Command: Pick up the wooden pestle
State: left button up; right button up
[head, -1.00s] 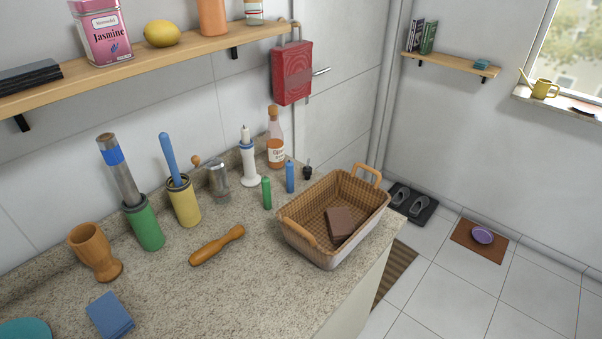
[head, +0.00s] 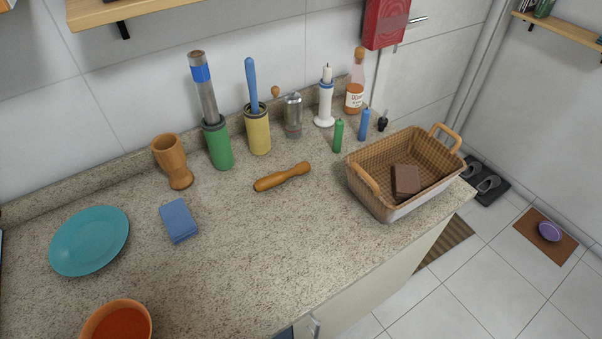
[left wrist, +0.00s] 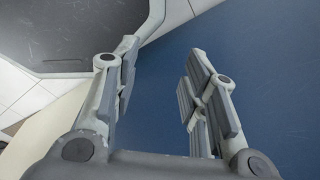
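The wooden pestle (head: 283,177) lies on its side on the granite counter, near the middle of the head view. It is free of other objects. A wooden mortar (head: 172,161) stands upright to its left, by the wall. In the left wrist view my left gripper (left wrist: 157,85) is open, its two fingers apart with nothing between them. A blue surface fills the space behind the fingers. Neither gripper shows in the head view, and my right gripper is in no view.
A green holder (head: 218,147) and a yellow holder (head: 257,131) stand behind the pestle. A wicker basket (head: 371,205) with a brown block sits to the right. Counter before the pestle is clear.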

aim_at(277, 178)
jog(key=l, duration=1.75)
